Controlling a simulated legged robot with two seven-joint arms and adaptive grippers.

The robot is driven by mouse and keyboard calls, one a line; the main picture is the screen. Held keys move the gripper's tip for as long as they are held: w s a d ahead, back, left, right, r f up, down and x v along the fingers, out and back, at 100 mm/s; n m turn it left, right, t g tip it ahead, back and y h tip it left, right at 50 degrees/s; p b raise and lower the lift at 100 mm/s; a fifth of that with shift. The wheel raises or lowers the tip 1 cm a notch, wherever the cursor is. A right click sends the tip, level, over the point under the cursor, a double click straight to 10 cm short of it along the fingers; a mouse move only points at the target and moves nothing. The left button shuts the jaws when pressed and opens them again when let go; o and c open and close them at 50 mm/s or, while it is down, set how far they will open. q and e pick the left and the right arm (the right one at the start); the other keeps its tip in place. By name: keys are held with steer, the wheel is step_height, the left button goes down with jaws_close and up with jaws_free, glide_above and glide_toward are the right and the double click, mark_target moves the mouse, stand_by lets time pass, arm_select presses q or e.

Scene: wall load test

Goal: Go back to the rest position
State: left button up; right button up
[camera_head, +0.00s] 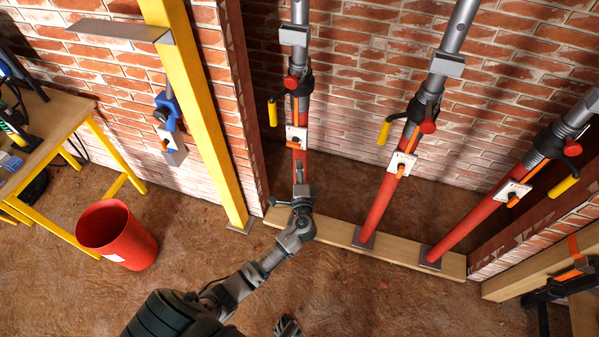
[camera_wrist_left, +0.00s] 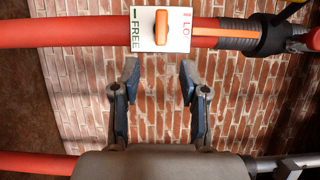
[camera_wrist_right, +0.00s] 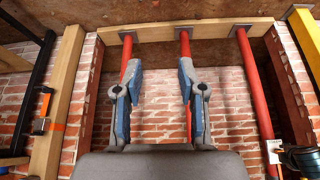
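My left gripper (camera_head: 302,192) is in front of the lower part of the left red prop (camera_head: 300,165) in the head view. In the left wrist view its fingers (camera_wrist_left: 159,78) are spread, with nothing between them. A red prop (camera_wrist_left: 85,32) crosses above the fingertips there. It carries a white plate (camera_wrist_left: 145,40) reading FREE and partly LO, with an orange handle (camera_wrist_left: 161,27) set across the prop. My right gripper (camera_wrist_right: 160,80) is open and empty in the right wrist view, with red props and brick behind it. A dark piece, perhaps of my right arm, shows at the head view's bottom edge.
Two more red props (camera_head: 385,200) (camera_head: 470,225) stand on a wooden floor beam (camera_head: 340,235). A yellow post (camera_head: 205,110) with a steel bracket (camera_head: 120,30) stands left. A red bucket (camera_head: 125,240) and a workbench (camera_head: 50,125) are further left. Timber (camera_head: 535,270) lies at right.

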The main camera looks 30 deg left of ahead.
arm_select(q)
steer(key=shift+s+d, duration=0.35)
steer(key=shift+s, duration=0.1)
arm_select(e)
steer(key=shift+w, duration=0.1)
